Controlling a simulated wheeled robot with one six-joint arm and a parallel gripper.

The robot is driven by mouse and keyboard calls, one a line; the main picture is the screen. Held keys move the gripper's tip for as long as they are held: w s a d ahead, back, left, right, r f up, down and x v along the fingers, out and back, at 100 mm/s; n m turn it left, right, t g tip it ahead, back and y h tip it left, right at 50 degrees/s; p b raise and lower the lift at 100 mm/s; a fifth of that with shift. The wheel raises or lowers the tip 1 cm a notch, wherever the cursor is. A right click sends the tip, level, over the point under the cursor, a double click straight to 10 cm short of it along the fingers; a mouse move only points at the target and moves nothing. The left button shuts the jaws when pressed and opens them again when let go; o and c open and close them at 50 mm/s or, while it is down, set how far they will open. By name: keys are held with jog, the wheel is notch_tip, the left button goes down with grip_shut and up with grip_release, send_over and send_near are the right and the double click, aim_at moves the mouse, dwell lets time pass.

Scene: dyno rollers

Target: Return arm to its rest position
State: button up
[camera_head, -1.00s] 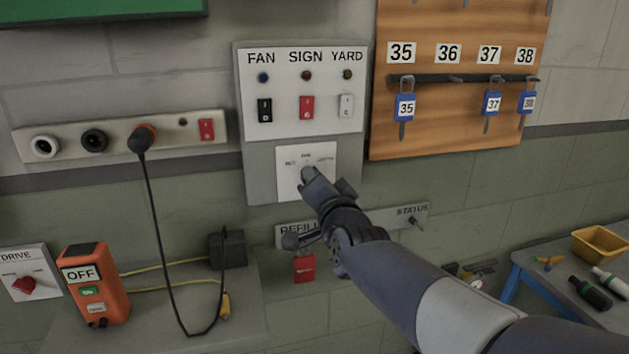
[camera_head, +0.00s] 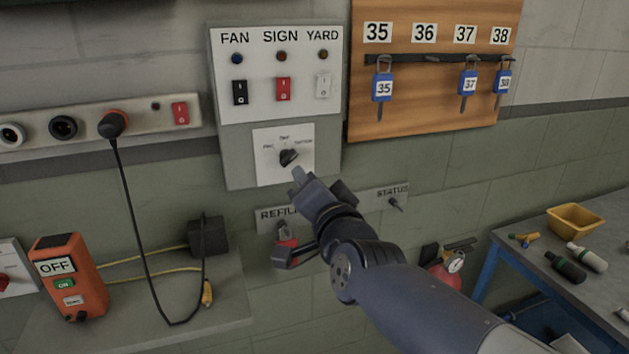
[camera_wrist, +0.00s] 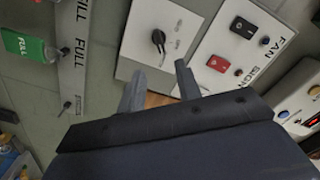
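My gripper (camera_head: 299,177) is in front of the wall panel, just below a black rotary knob (camera_head: 289,157) on a white plate, and apart from it. In the wrist view, my gripper's two fingers (camera_wrist: 160,86) stand apart with nothing between them. The knob also shows there (camera_wrist: 158,40), beyond the fingertips. My arm reaches in from the lower right, extended toward the wall.
A label strip (camera_head: 364,203) and a red tag (camera_head: 286,243) sit close behind my gripper. A key board (camera_head: 430,100) hangs upper right. A bench with a yellow bin (camera_head: 574,221) stands right. An orange OFF box (camera_head: 68,280) and hanging cable stand left.

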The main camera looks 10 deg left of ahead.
aim_at(292, 159)
jog(key=p+x, duration=0.2)
jog(key=x, duration=0.9)
jog(key=shift+d, duration=0.1)
jog(key=shift+s, duration=0.1)
